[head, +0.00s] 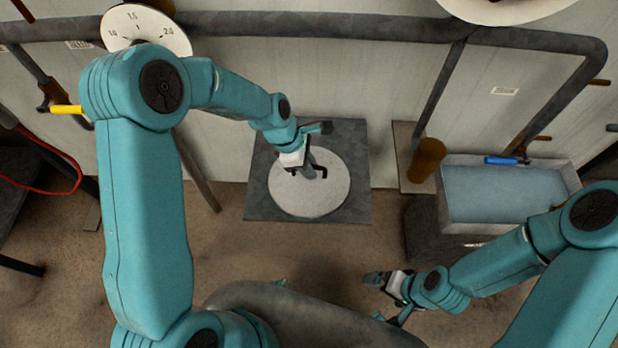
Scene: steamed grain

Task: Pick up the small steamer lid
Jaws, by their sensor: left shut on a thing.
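The small steamer lid (323,197) is a pale round disc with a dark handle at its middle. It appears over a dark square plate (262,205) near the wall. I cannot tell whether the lid touches the plate. My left gripper (312,170) is over the lid's middle and shut on its handle, hiding part of it. My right gripper (374,280) is lower right of the lid, apart from it and over the floor. Its fingers are too small and dark to tell open from shut.
A water-filled trough (505,197) stands at the right, with a blue-handled valve (500,160) above it. A brown cylinder (427,158) stands left of the trough. Grey pipes (320,25) run along the wall, with a dial (147,27) at upper left.

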